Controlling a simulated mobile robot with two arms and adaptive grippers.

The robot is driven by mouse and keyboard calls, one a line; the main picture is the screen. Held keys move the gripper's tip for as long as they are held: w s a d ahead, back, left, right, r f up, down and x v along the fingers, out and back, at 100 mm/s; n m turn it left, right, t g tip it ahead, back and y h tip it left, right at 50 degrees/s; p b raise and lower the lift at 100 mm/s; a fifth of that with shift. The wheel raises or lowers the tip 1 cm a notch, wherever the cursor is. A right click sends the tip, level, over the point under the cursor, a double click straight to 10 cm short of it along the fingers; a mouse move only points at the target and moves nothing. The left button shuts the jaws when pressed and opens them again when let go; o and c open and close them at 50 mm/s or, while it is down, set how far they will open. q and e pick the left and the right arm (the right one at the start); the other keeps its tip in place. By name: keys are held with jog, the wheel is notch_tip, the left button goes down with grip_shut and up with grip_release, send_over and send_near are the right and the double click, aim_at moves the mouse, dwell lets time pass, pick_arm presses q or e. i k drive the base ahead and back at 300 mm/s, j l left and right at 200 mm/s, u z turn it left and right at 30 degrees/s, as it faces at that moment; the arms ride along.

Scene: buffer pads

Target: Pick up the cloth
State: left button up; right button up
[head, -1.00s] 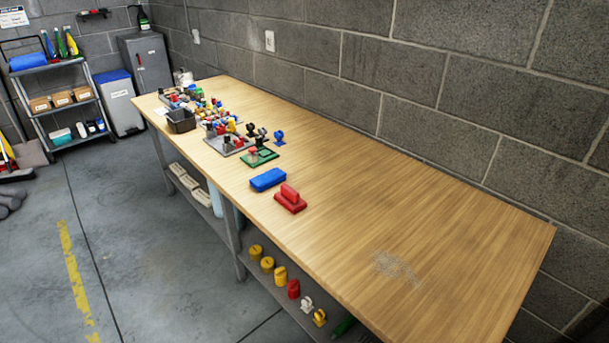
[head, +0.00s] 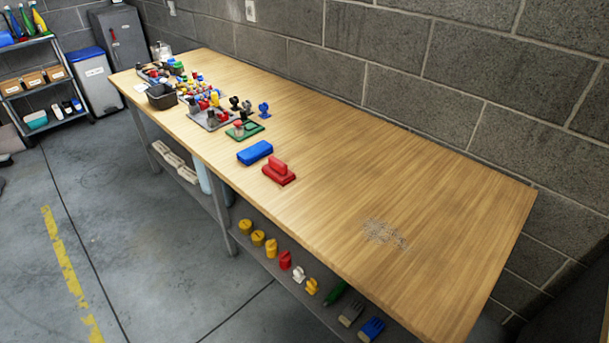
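A blue, soft-edged rectangular piece (head: 254,153) lies flat on the wooden workbench (head: 330,160), behind a red block with a raised handle (head: 279,171). It may be the folded cloth, but I cannot tell for sure at this size. Several pale folded-looking pieces (head: 174,161) sit on the shelf under the bench's far end; I cannot tell whether they are cloth. Neither of my grippers shows in the head view.
A patch of grey debris (head: 384,232) lies on the otherwise clear near part of the bench. Small coloured parts, a dark bin (head: 161,96) and a green tray (head: 244,130) crowd the far end. A block wall runs behind. The floor (head: 120,230) at left is open.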

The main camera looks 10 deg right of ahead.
aim_at(249, 155)
jog(key=i+j+z, duration=0.15)
jog(key=z, duration=0.3)
jog(key=i+j+z, duration=0.25)
jog(key=z, duration=0.2)
